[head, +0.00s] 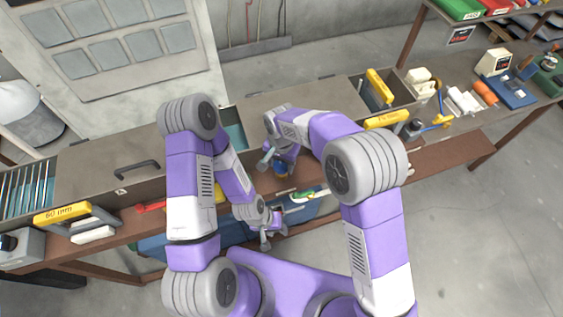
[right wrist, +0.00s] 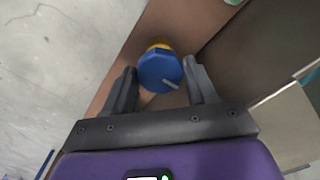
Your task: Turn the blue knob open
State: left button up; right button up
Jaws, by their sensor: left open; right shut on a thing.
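The blue knob (right wrist: 158,72) sits on a yellow base on the brown bench front. My left gripper (head: 270,233) is open, lower and nearer my base, in front of the bench. Nothing shows between its fingers.
A long brown bench (head: 440,160) runs across the view. Tools and boxes crowd the right end.

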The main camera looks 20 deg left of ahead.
aim_at(281, 164)
jog(key=n, duration=0.3)
jog(key=shift+n, duration=0.4)
jog(key=n, duration=0.3)
jog(key=shift+n, duration=0.3)
jog(key=n, duration=0.3)
jog(key=shift+w+r+n, duration=0.1)
jog(key=shift+n, duration=1.9)
jog(key=o, duration=0.8)
notch_tip(281, 164, up, 8)
jog(key=shift+f, duration=0.25)
